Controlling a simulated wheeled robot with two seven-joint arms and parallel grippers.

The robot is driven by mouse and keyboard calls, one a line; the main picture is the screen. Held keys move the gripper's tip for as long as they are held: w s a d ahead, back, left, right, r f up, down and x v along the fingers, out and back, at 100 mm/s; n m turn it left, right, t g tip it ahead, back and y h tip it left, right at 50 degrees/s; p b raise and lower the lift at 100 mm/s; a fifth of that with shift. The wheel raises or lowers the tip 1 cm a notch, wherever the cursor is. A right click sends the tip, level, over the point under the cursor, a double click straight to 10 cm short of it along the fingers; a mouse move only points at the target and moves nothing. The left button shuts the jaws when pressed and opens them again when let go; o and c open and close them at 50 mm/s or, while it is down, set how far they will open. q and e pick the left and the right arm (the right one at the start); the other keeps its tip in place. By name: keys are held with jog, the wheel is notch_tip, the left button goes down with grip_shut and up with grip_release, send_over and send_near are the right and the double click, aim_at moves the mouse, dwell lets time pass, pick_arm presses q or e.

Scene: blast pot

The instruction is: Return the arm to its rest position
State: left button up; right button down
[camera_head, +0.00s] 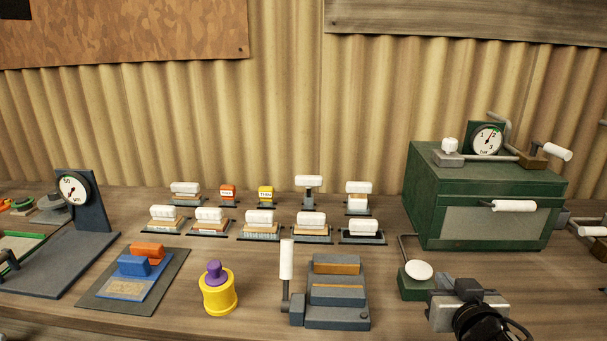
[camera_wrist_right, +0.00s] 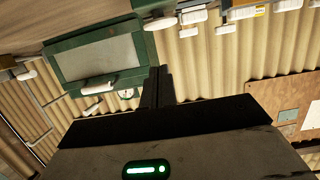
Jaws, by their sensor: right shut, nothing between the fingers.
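My right gripper (camera_head: 466,287) is at the lower right of the head view, in front of the green cabinet and beside a white round-topped lever. Its dark fingers (camera_wrist_right: 157,86) are together in the right wrist view, with nothing between them. My right arm comes in from the bottom edge. My left gripper is not in view.
The green cabinet (camera_head: 425,190) with a dial and white handles stands at the right. A grey stepped block (camera_head: 338,312), a yellow pot (camera_head: 219,297) and a dark mat (camera_head: 105,290) are along the front. Several white-handled blocks stand behind. The corrugated wall closes the back.

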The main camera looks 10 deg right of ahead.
jog(key=s+a+f+n+g+y, duration=0.2)
jog(key=s+a+f+g, duration=0.45)
jog(key=s, duration=0.45)
jog(key=s+a+f+n+g+y, duration=0.25)
jog(key=s+a+f+g, duration=0.35)
jog(key=s, duration=0.6)
jog(key=w+a+f+t+y, duration=0.1)
jog(key=w+a+f+t, duration=0.3)
jog(key=w+f+t, duration=0.2)
jog(key=shift+a+f+n+t, duration=0.35)
jog(key=shift+f+t, duration=0.6)
jog(key=shift+f, duration=0.95)
jog(key=shift+d+y, duration=0.15)
jog(key=shift+y, duration=0.1)
